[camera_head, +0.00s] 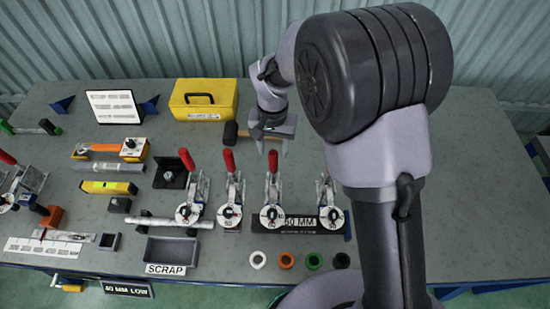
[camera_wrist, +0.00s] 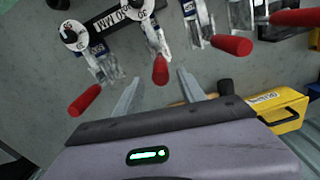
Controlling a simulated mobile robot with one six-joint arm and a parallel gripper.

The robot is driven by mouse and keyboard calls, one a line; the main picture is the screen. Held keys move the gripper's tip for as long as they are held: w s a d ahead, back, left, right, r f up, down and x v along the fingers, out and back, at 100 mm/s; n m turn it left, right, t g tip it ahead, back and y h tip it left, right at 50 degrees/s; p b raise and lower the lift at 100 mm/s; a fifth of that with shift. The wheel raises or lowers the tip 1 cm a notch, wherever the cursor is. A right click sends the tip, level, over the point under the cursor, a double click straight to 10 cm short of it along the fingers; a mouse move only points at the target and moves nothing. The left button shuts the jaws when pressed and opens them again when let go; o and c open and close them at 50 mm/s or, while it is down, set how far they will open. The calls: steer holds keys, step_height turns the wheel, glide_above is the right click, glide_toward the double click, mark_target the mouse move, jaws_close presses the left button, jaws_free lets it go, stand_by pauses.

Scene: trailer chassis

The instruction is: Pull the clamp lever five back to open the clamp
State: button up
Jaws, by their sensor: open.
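Several toggle clamps with red-gripped levers stand along the bench; I cannot read which is number five. One red lever (camera_head: 272,161) is just in front of my gripper (camera_head: 272,147); in the wrist view this lever (camera_wrist: 160,69) points at the gap between my fingertips (camera_wrist: 158,80). My gripper is open and empty, and no contact shows. The rightmost clamp (camera_head: 327,190) is partly hidden behind my arm in the head view; its red lever (camera_wrist: 84,100) shows at left in the wrist view. Another red lever (camera_head: 229,160) stands to the left of my gripper in the head view.
A hammer (camera_head: 231,134) and a yellow case (camera_head: 203,99) are to the left of and behind my gripper. A scrap tray (camera_head: 172,251) and several coloured rings (camera_head: 286,260) are near the front edge.

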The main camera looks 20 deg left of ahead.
mark_target(273, 164)
step_height(273, 164, down, 9)
steer(key=shift+r+b, duration=0.1)
steer(key=shift+b, duration=0.55)
jaws_close()
steer(key=shift+w, duration=0.1)
stand_by(0.9)
